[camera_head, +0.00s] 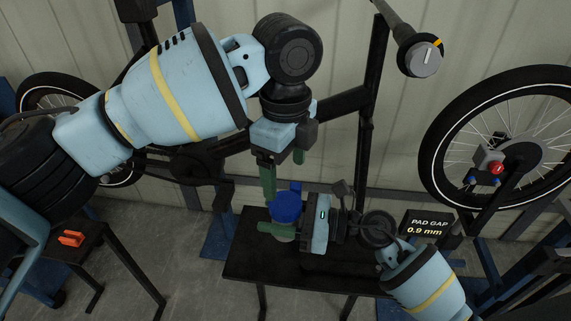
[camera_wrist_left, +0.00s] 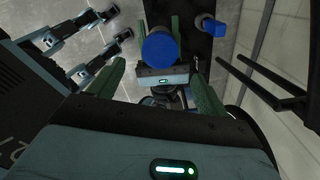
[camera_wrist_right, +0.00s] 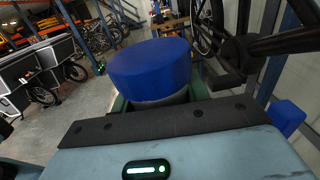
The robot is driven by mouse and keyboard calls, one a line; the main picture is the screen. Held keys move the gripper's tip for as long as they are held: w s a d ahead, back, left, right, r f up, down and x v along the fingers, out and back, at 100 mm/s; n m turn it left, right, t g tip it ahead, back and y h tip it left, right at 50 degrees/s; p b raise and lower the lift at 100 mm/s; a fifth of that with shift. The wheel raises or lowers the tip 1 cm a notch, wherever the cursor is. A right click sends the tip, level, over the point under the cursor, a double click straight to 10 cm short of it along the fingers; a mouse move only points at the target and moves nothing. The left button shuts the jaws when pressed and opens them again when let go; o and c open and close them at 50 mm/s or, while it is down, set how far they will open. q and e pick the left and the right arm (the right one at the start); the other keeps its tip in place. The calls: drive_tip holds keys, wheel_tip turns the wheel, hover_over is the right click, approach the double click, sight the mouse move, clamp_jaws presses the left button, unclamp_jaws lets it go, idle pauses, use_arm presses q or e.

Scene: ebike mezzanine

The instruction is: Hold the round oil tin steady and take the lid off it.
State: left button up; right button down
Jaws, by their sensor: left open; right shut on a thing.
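The round oil tin (camera_head: 283,237) is grey below its wide blue lid (camera_head: 286,209); the lid is on top, upright. In the right wrist view the lid (camera_wrist_right: 150,68) hides most of the tin (camera_wrist_right: 165,99). My right gripper (camera_head: 275,229) is shut on the tin's body from the side, below the lid, over the dark table. My left gripper (camera_head: 284,177) is open just above the lid, pointing down. In the left wrist view the lid (camera_wrist_left: 158,46) shows between and beyond its fingers, with a gap on both sides.
The dark table (camera_head: 250,262) stands below. Another blue object (camera_wrist_left: 211,27) stands beside the tin; it also shows in the right wrist view (camera_wrist_right: 288,116). A pad gap display (camera_head: 426,224) and a wheel (camera_head: 505,138) are at right. An orange item (camera_head: 72,238) lies on a side table.

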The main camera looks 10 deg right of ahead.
sight(285, 203)
use_arm(q)
drive_tip(key=shift+f, duration=3.95)
drive_tip(key=shift+c, duration=0.5)
drive_tip(key=c, duration=0.9)
drive_tip(key=shift+n, duration=1.4)
drive_tip(key=shift+c, duration=0.3)
drive_tip(key=shift+r, duration=0.4)
drive_tip(key=shift+r, duration=0.7)
